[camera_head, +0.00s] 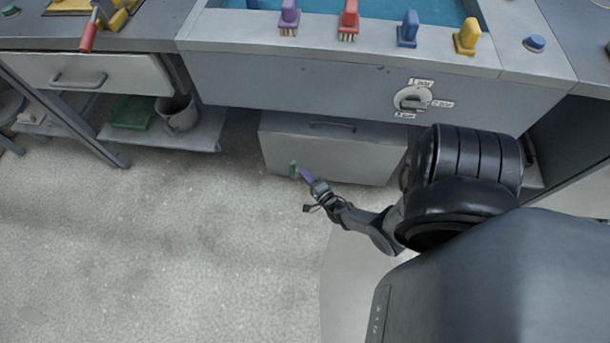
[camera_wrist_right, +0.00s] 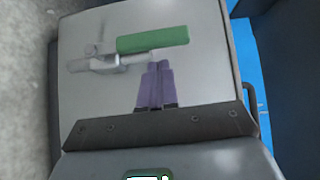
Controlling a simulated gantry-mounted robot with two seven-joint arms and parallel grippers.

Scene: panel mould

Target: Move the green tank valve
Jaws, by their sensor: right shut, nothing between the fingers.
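The green tank valve handle (camera_wrist_right: 152,39) is a long green grip on a pale metal valve body (camera_wrist_right: 95,64). It lies roughly level in the right wrist view, against a grey face. In the head view the handle (camera_head: 293,168) is a small green piece at the lower left front of the grey tank (camera_head: 335,155) under the bench. My right gripper (camera_head: 303,172) has purple fingers beside the handle. In the wrist view its fingers (camera_wrist_right: 158,65) are shut and empty, just below the handle; I cannot tell whether they touch it. My left gripper is out of view.
Purple (camera_head: 289,17), red (camera_head: 348,18), blue (camera_head: 407,30) and yellow (camera_head: 467,37) brush-like pieces stand along the bench edge above. A rotary dial (camera_head: 411,98) is on the bench front. A grey bucket (camera_head: 178,113) sits on the left lower shelf. The floor at left is clear.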

